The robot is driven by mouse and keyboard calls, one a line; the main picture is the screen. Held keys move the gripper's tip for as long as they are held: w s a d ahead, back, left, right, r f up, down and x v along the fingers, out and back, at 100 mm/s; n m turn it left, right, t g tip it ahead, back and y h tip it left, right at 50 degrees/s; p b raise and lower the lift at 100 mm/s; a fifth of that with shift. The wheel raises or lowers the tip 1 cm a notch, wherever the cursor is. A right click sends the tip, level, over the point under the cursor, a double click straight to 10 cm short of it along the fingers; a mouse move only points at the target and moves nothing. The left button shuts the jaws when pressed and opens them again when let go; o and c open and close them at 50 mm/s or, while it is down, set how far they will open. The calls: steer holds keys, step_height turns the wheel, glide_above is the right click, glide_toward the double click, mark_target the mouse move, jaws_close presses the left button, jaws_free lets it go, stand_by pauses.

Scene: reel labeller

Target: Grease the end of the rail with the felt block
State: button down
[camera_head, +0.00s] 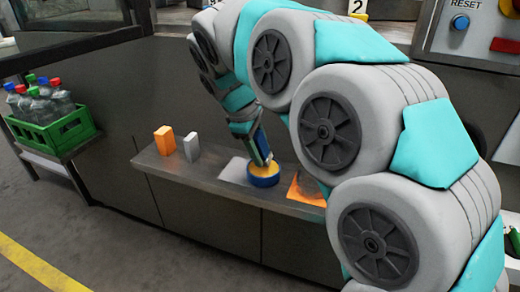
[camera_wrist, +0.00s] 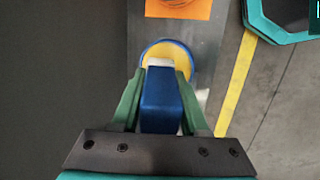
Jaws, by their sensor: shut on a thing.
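My gripper (camera_head: 258,146) is over the ledge, pointing down at a round blue tin (camera_head: 264,181) with a yellow fill. In the wrist view my gripper (camera_wrist: 161,78) has its green fingers shut on the blue felt block (camera_wrist: 160,108). A pale end of the block shows over the yellow fill of the tin (camera_wrist: 184,50). The block's lower end is at or just above the fill; whether it touches is unclear. I cannot pick out the rail in either view.
On the ledge (camera_head: 215,186) stand an orange block (camera_head: 165,140) and a grey block (camera_head: 191,147), left of a white patch (camera_head: 236,171). An orange mat (camera_head: 307,190) lies right of the tin. A green crate (camera_head: 52,131) of bottles stands at far left.

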mark_target(260, 131)
steer(key=shift+f, duration=0.65)
stand_by(2.3)
steer(key=shift+r, duration=0.1)
steer(key=shift+r+p, duration=0.95)
steer(key=shift+r, duration=2.55)
